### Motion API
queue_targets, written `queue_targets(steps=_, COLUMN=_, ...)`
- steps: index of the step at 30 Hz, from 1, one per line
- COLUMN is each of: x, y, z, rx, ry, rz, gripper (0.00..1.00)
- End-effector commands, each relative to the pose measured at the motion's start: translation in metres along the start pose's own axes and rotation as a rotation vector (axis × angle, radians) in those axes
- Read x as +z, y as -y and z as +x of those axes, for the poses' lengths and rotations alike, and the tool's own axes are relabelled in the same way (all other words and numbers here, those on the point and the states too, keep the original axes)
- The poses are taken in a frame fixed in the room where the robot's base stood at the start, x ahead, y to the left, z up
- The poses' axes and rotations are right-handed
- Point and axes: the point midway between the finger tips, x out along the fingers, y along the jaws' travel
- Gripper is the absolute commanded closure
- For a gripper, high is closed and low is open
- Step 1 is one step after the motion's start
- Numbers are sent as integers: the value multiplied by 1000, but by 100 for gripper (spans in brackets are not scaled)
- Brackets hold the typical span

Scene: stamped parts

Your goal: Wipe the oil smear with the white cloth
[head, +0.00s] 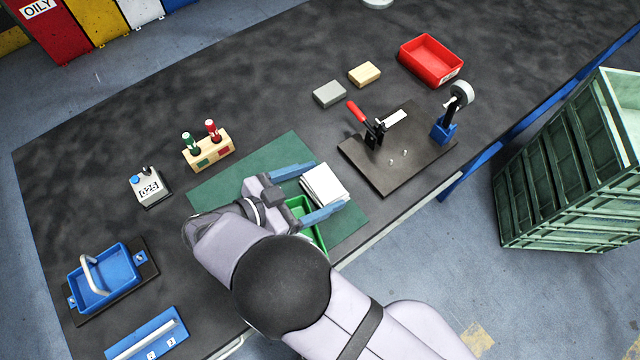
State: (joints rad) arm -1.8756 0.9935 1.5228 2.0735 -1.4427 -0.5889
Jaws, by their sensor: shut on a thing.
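The white cloth (322,187) is a folded, layered pad over the right part of the green mat (285,150). My gripper (328,185) has its two blue fingers on either side of the cloth and is shut on it. I cannot tell whether the cloth touches the mat or is held above it. A green tray (304,207) lies below my gripper, partly hidden by it. I cannot make out an oil smear; the dark table (240,100) is mottled, and my arm hides part of the mat and table.
Right of the mat, a dark plate (385,175) carries a red-handled clamp (361,115). A blue stand (445,128), grey block (329,94), tan block (364,74) and red bin (431,61) are nearby. Left are a wooden stamp rack (208,153), counter box (150,188) and blue caddy (104,276).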

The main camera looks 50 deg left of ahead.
Motion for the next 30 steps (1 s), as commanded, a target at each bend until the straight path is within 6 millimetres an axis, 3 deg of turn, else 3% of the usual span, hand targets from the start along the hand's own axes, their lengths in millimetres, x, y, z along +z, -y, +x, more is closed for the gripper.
queue_targets(steps=6, x=4, y=18, z=1, rx=-1, ry=1, rz=2, gripper=44)
queue_targets(steps=20, x=5, y=29, z=0, rx=-5, ry=5, rz=4, gripper=44)
queue_targets(steps=30, x=7, y=53, z=-1, rx=-6, ry=6, rz=6, gripper=44)
